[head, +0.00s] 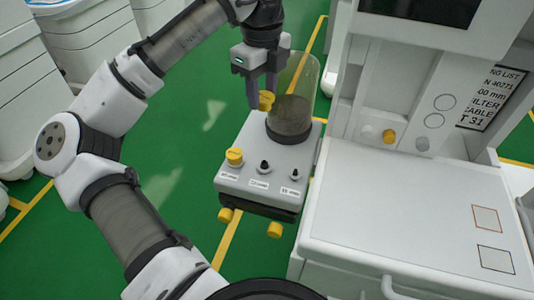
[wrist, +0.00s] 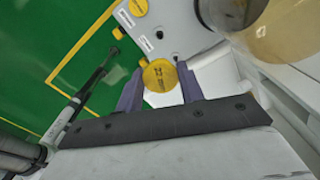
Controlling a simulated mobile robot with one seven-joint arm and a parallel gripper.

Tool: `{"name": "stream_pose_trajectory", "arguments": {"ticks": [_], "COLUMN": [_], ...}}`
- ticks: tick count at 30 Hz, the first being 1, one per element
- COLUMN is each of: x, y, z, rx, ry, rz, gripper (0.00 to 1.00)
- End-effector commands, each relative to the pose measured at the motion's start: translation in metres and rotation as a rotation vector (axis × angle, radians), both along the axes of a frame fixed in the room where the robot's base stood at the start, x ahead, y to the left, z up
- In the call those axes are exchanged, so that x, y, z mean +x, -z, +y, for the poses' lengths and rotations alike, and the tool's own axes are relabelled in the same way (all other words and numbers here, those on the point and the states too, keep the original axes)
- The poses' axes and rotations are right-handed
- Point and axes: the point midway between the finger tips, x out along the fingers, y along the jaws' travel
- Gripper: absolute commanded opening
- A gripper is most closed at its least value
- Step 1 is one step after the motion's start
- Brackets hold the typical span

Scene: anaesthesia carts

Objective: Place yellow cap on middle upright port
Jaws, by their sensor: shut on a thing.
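My gripper (head: 258,92) is shut on a yellow cap (head: 266,100), held above the back of the grey port block (head: 225,178), beside the clear canister (head: 306,80). In the wrist view the cap (wrist: 160,75) sits between the two fingers, seen from above with dark lettering. The middle upright port (head: 264,167) is dark-topped and bare, in front of and below the held cap. The left port carries a yellow cap (head: 235,156). The right port (head: 295,175) is bare.
The canister holds dark granules and stands on the block close to my gripper. Two yellow caps (head: 226,215) (head: 274,230) show on the block's lower front. A white cart (head: 380,240) stands right, with a yellow knob (head: 389,135) on its panel. Green floor lies left.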

Motion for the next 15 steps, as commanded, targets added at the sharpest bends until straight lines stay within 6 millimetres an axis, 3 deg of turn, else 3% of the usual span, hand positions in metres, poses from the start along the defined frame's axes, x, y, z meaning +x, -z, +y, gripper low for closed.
{"name": "stream_pose_trajectory", "arguments": {"ticks": [15], "x": [-0.001], "y": [0.129], "z": [0.001], "rx": [0.0], "ry": [-0.001], "rz": [0.004], "gripper": [0.17]}}
